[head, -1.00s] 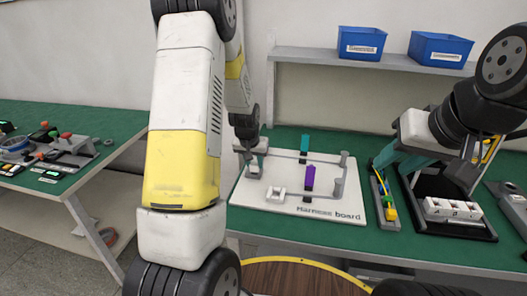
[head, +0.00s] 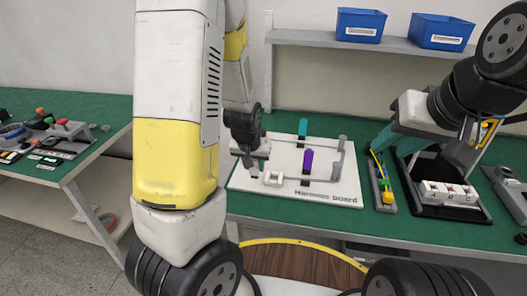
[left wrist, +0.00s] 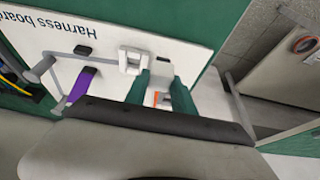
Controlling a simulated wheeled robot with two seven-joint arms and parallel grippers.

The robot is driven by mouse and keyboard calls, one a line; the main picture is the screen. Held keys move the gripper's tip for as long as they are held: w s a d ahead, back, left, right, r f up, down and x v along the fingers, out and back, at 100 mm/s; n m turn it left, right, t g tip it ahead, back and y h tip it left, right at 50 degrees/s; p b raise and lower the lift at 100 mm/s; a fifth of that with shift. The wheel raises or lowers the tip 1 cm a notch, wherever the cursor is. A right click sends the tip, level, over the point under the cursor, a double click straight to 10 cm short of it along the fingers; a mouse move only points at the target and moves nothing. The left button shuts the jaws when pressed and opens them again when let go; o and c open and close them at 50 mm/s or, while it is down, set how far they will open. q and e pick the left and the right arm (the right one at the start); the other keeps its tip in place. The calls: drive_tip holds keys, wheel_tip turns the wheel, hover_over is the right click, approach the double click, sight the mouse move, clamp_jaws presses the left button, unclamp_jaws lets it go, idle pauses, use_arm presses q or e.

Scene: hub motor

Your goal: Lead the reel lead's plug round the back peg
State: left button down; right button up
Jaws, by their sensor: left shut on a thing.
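My left gripper (head: 257,165) is low over the left part of the white harness board (head: 325,192). In the left wrist view its teal fingers (left wrist: 160,97) are shut on a small white and orange piece (left wrist: 157,98), seemingly the plug, mostly hidden between them. A grey peg (head: 342,146) stands at the board's back right, and another grey post (head: 336,173) stands in front of it. A thin grey line runs across the board; I cannot tell whether it is the lead. My right gripper (head: 400,140) is at the right, its teal fingers apart and empty.
A white block (head: 273,179) sits beside the left gripper. A tray with coloured parts (head: 385,190) and a black stand with white blocks (head: 445,192) are to the right.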

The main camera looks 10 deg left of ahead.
use_arm(q)
wheel_tip(320, 180, up, 10)
idle(0.6)
drive_tip(key=shift+f, duration=0.1)
